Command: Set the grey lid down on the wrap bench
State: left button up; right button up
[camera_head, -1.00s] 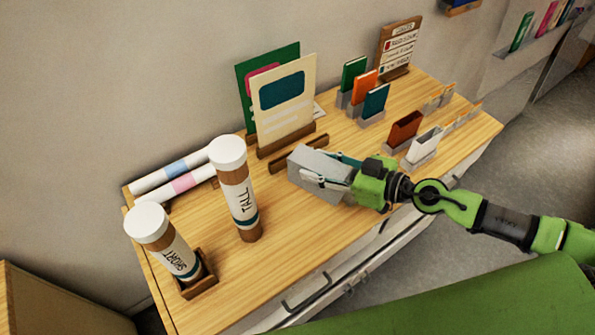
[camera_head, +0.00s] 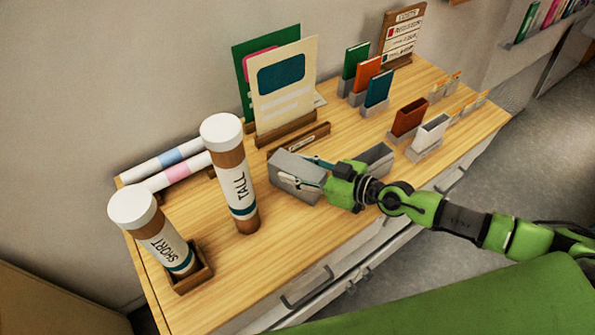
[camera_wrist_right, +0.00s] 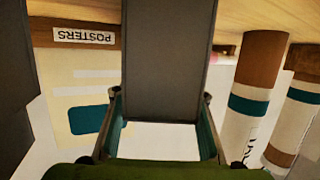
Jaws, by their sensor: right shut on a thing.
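The grey lid (camera_head: 296,172), a boxy grey piece, is over the middle of the light wooden wrap bench (camera_head: 272,235). My right gripper (camera_head: 312,176) is shut on it, with the fingers along its sides. In the right wrist view the lid (camera_wrist_right: 167,60) fills the middle between the fingertips (camera_wrist_right: 164,118). I cannot tell whether its underside touches the bench. My left gripper is not in view.
An open grey box (camera_head: 376,158) stands just right of the lid. The TALL tube (camera_head: 231,175) and SHORT tube (camera_head: 160,240) stand to the left. A poster rack (camera_head: 287,133) is behind. Bare wood lies in front of the lid.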

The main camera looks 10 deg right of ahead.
jog(key=shift+f, duration=0.1)
jog(key=o, duration=1.1)
